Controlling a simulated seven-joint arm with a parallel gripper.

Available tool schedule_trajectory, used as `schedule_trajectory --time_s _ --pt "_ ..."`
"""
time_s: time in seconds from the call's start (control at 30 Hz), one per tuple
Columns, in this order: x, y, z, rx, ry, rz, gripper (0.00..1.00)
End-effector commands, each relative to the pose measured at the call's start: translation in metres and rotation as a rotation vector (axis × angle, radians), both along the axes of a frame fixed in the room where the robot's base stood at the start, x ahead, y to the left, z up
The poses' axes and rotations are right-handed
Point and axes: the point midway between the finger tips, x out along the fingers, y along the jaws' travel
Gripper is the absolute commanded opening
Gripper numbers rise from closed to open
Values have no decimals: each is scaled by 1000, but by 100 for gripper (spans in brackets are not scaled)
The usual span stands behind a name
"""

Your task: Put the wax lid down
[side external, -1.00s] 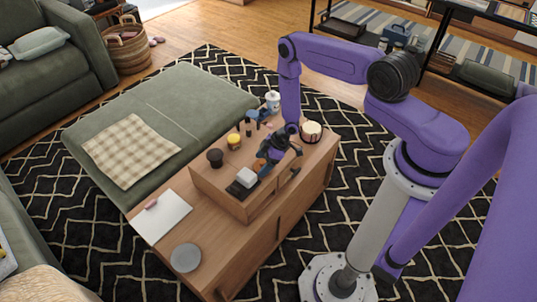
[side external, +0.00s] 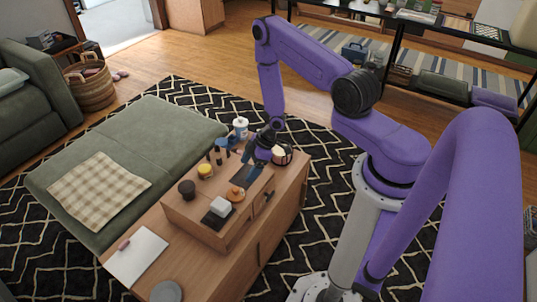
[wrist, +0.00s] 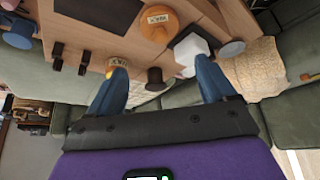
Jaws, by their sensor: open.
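A round orange-brown piece, which looks like the wax lid (side external: 235,194), rests on the raised wooden top (side external: 190,222) beside a white block. In the wrist view the same orange piece (wrist: 158,30) carries a pale label that seems to read WAX. A small yellow jar (side external: 205,171) with a pale label stands farther back; it also shows in the wrist view (wrist: 116,64). My gripper (side external: 235,149) is open above the back part of the top, apart from the orange piece. In the wrist view its blue fingers (wrist: 160,88) are spread with nothing held between them.
A white block on a black base (side external: 219,208), a dark cup (side external: 187,188), a dark flat pad (side external: 246,175), small black bottles (side external: 222,156) and a white cup (side external: 241,126) crowd the top. A white sheet (side external: 137,256) and a grey disc (side external: 166,292) lie on the lower surface.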

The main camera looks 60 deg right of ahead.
Motion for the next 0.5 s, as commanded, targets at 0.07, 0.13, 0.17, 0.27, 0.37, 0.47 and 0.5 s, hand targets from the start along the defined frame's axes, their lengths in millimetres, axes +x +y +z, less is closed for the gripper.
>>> schedule_trajectory --time_s 0.07,0.13,0.17,0.27,0.37,0.47,0.5 --pt "9 2 12 -35 6 24 84" --pt "17 5 27 -77 20 46 84" --pt "21 7 35 -98 26 56 84" --pt "30 17 63 -168 47 84 84" --pt "34 31 93 -229 61 103 84" --pt "31 48 124 -279 71 115 84" --pt "29 55 136 -297 76 119 84"
